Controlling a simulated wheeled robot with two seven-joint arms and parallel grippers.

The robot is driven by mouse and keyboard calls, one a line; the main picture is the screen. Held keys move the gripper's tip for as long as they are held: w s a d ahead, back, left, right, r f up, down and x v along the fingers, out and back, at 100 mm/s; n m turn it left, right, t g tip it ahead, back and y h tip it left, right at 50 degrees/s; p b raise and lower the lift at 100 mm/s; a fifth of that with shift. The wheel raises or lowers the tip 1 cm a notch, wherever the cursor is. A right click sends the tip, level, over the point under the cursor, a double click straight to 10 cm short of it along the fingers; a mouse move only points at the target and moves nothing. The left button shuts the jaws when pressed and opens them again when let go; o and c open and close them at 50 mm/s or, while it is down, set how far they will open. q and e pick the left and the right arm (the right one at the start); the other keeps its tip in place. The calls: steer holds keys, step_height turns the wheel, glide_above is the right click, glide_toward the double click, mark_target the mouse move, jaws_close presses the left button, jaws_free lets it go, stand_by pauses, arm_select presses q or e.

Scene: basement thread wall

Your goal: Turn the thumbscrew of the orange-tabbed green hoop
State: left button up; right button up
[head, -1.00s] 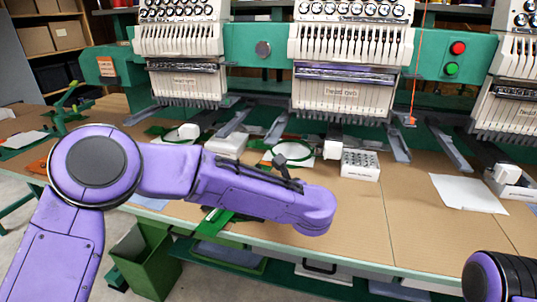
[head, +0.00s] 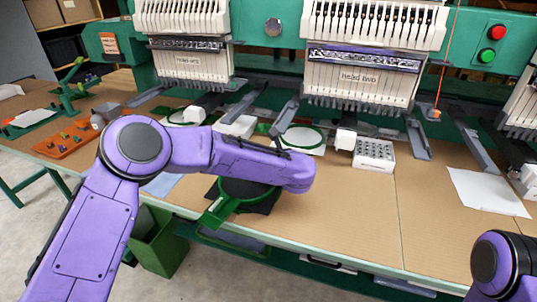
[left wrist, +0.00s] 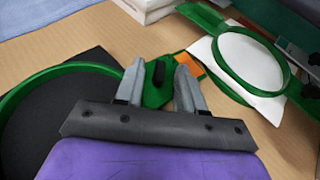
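In the left wrist view my left gripper (left wrist: 160,72) is open. Its two fingers stand on either side of a black thumbscrew (left wrist: 158,73), with gaps showing. The thumbscrew is upright on a green bracket (left wrist: 154,96) beside an orange tab (left wrist: 189,65). A green hoop around black cloth (left wrist: 50,75) lies left of the bracket; it also shows in the head view (head: 226,204), partly behind my left arm. My gripper hides how the bracket joins the hoop. My left fingertips are hidden in the head view. Only part of my right arm shows, without its gripper.
A green hoop with white cloth (left wrist: 285,75) lies right of the thumbscrew. A white tray with holes (head: 374,152) and a white sheet (head: 487,192) are on the table. Embroidery heads (head: 360,75) hang behind. The table's front right is clear.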

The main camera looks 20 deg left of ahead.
arm_select(q)
jaws_close()
steer(key=shift+s+a+f+m+t+h+b, duration=0.15)
steer(key=shift+m+t+h+b, duration=0.1)
steer(key=shift+m+h+b, duration=0.25)
steer(key=shift+w+a+f+m+t+h+b, duration=0.1)
steer(key=shift+m+t+h+b, duration=0.15)
steer(key=shift+m+h+b, duration=0.25)
steer(key=shift+s+a+m+t+h+b, duration=0.15)
steer(key=shift+m+t+h+b, duration=0.15)
steer(key=shift+m+h+b, duration=0.3)
steer(key=shift+a+m+t+h+b, duration=0.1)
steer(key=shift+m+t+h+b, duration=0.2)
steer(key=shift+m+h+b, duration=0.25)
steer(key=h, duration=0.1)
steer(key=m+h, duration=0.2)
steer(key=shift+a+r+m+t+b, duration=0.15)
steer(key=shift+a+m+t+b, duration=0.15)
steer(key=shift+b, duration=0.1)
steer(key=shift+a+r+m+h+p, duration=0.15)
steer(key=shift+m+h+p, duration=0.2)
steer(key=shift+m+h, duration=1.4)
steer(key=shift+h, duration=0.4)
